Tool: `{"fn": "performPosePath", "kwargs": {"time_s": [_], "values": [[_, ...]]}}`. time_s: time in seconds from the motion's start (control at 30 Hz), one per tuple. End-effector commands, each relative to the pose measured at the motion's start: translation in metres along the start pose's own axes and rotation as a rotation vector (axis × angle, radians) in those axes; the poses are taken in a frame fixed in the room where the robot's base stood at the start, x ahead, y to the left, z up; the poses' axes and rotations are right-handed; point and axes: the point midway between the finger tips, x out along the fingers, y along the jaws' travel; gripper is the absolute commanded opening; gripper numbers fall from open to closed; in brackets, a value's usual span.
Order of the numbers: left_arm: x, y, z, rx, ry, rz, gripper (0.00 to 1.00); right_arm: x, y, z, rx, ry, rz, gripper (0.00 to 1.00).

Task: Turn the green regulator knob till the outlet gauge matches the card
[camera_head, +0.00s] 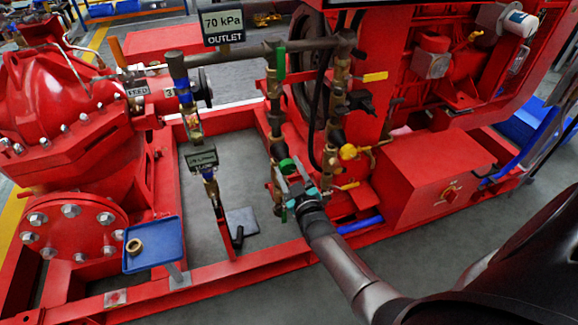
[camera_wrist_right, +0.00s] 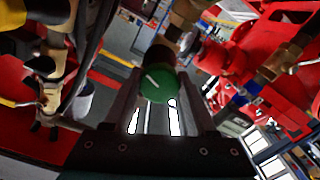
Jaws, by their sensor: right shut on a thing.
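The green regulator knob (camera_head: 287,166) sits on the vertical brass pipe run in the middle of the head view. My right gripper (camera_head: 297,186) reaches up to it from below right and is shut on it. In the right wrist view the round green knob (camera_wrist_right: 158,86), with a pale line on its face, lies between the fingers of my right gripper (camera_wrist_right: 160,100). The card (camera_head: 223,23) reading "70 kPa OUTLET" hangs at the top. I cannot pick out a readable outlet gauge dial. My left gripper is not in view.
Beside the knob are a yellow knob (camera_head: 348,152) and yellow lever handles. A small display (camera_head: 201,159) is on the left pipe, its reading unclear. A blue tray (camera_head: 152,246) holding a brass ring stands at the lower left. A red frame rail (camera_head: 225,265) crosses in front.

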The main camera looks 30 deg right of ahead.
Motion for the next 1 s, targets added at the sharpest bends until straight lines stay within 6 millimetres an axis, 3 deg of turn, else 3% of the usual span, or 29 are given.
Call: {"fn": "performPosePath", "kwargs": {"time_s": [0.4,0.9,0.93,1.0], "values": [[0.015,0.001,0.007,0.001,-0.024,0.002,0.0,-0.001,0.0,0.001,-0.185,-0.001,-0.001,0.01],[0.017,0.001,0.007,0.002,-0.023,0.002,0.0,-0.001,0.0,0.001,-0.206,-0.002,-0.001,0.01],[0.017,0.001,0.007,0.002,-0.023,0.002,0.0,-0.001,0.0,0.001,-0.206,-0.002,-0.001,0.58],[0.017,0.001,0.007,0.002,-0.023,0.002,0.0,-0.001,0.0,0.001,-0.206,-0.002,-0.001,0.66]]}}
